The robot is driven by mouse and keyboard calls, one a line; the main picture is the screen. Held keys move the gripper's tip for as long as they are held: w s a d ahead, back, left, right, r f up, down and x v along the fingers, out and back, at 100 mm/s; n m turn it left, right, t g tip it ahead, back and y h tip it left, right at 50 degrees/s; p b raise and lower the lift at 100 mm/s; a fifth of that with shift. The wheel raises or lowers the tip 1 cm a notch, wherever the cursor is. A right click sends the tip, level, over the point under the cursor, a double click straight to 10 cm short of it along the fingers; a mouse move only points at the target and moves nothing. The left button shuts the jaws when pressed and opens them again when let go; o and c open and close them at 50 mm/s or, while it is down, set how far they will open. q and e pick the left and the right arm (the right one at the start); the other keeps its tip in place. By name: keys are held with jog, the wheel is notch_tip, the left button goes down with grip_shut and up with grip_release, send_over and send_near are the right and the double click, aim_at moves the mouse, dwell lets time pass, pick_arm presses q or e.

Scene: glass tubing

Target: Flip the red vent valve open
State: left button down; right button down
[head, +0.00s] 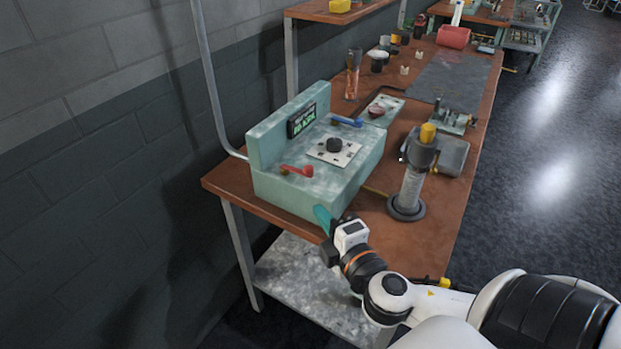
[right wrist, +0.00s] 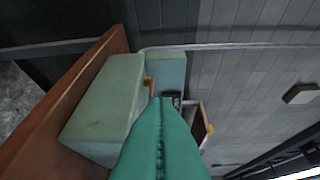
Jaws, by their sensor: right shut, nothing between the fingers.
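The red vent valve (head: 297,170) is a small red lever on top of the pale green console (head: 315,192), near its front left edge. It lies roughly flat along the top in the head view. A small red and brass part that looks like this lever (right wrist: 151,86) shows just beyond my fingertips in the right wrist view. My right gripper (head: 322,218) has teal fingers, shut and empty, beside the console's near face and below the lever. It also shows in the right wrist view (right wrist: 160,103). My left gripper is not in view.
A blue lever (head: 346,121), a black knob (head: 334,145) and a lit display (head: 301,120) are on the console. A clamp post (head: 411,185) stands right of it on the brown bench (head: 452,215). A grey pipe (head: 212,85) runs behind along the wall.

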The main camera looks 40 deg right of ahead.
jog(key=p, duration=0.2)
send_near(309, 172)
jog(key=w+a, duration=0.4)
jog(key=shift+w+d+f+p, duration=0.1)
jog(key=shift+w+d+p, duration=0.1)
jog(key=shift+w+d, duration=0.65)
jog(key=shift+w+d+p, duration=0.15)
jog(key=shift+w+d, duration=0.5)
jog(key=shift+d, duration=0.4)
jog(key=shift+d+f, duration=0.1)
jog(key=shift+d, duration=0.5)
